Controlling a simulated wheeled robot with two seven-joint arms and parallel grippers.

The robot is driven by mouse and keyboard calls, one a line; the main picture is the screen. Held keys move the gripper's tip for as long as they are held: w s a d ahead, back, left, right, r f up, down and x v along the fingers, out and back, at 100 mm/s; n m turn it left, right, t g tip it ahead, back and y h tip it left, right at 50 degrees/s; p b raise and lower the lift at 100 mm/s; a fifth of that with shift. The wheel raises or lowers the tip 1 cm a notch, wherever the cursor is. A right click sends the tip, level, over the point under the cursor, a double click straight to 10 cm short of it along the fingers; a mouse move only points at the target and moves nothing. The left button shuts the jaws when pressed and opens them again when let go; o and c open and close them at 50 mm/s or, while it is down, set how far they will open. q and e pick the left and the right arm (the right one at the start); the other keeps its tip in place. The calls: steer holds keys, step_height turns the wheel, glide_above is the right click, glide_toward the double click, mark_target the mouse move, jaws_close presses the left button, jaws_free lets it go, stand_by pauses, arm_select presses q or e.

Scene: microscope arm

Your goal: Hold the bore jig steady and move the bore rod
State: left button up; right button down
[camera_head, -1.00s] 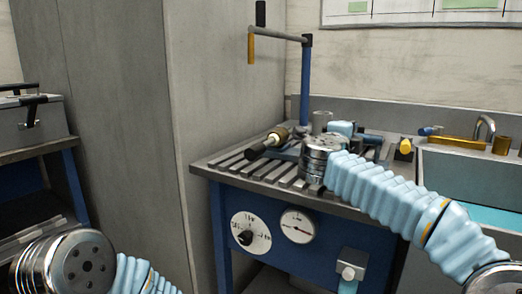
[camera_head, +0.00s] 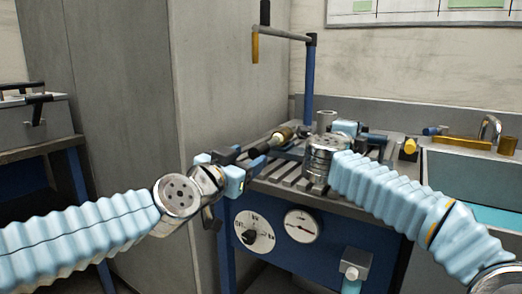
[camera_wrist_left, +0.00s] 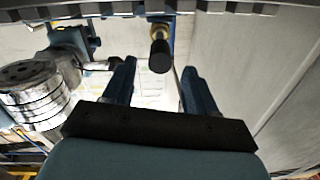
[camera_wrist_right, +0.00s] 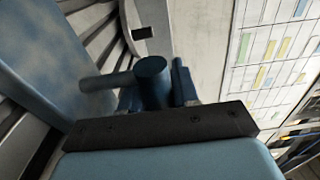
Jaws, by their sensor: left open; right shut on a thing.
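The bore rod (camera_head: 281,138) lies at the left of the slatted bench top, with a dark grip end and a brass-coloured collar. My left gripper (camera_head: 249,160) is open and empty at the bench's front left edge, close to the rod's dark end. In the left wrist view the rod's dark end (camera_wrist_left: 160,56) shows ahead, between and beyond the open fingers. My right gripper (camera_wrist_right: 153,92) is shut on a dark blue cylinder, which seems part of the bore jig (camera_wrist_right: 152,72). In the head view my right wrist hides most of the jig.
A blue post with a crank-like arm (camera_head: 309,80) rises behind the bench. A sink (camera_head: 470,165) with a tap lies at the right. A yellow-ended part (camera_head: 410,146) lies right of my right gripper. A tall grey cabinet (camera_head: 120,100) stands at the left.

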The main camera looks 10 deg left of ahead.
mark_target(262, 149)
arm_select(q)
steer(key=x, duration=0.7)
steer(key=shift+c, duration=0.3)
jaws_close()
steer(key=shift+w+d, duration=0.1)
